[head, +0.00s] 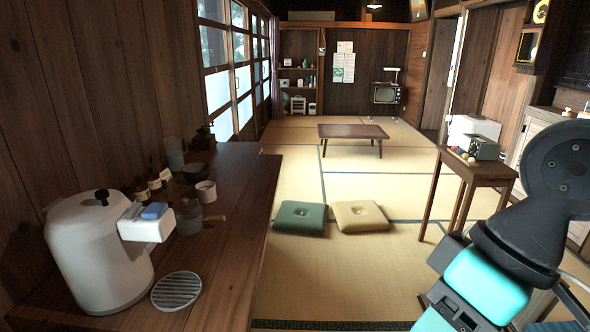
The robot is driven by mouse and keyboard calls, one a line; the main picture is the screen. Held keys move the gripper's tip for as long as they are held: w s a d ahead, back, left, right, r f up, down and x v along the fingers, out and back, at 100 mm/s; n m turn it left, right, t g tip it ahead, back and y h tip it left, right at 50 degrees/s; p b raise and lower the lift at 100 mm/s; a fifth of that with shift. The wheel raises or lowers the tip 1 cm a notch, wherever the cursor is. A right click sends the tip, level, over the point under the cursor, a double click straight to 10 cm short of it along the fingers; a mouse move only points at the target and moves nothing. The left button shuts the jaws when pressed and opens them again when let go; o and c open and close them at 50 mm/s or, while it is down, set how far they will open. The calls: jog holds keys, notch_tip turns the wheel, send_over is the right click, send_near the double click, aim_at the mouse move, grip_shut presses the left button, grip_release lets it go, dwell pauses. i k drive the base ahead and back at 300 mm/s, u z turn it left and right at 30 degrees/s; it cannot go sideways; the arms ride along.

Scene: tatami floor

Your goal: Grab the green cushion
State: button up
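The green cushion (301,217) lies flat on the tatami floor in the middle of the head view, just past the right edge of the wooden counter. A small dimple shows at its centre. A yellow-beige cushion (360,216) lies right beside it on its right. Part of my arm shows at the lower right, well apart from the cushions. My gripper is not in view.
A wooden counter (240,215) with a white water boiler (95,255) and cups runs along the left. A low table (352,132) stands farther back. A tall side table (478,170) with a radio stands at right. The tatami (330,275) in front of the cushions is clear.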

aim_at(307, 218)
jog(key=z, duration=0.25)
jog(key=i, duration=3.9)
jog(key=u, duration=0.35)
jog(key=i, duration=1.35)
jog(key=u, duration=0.15)
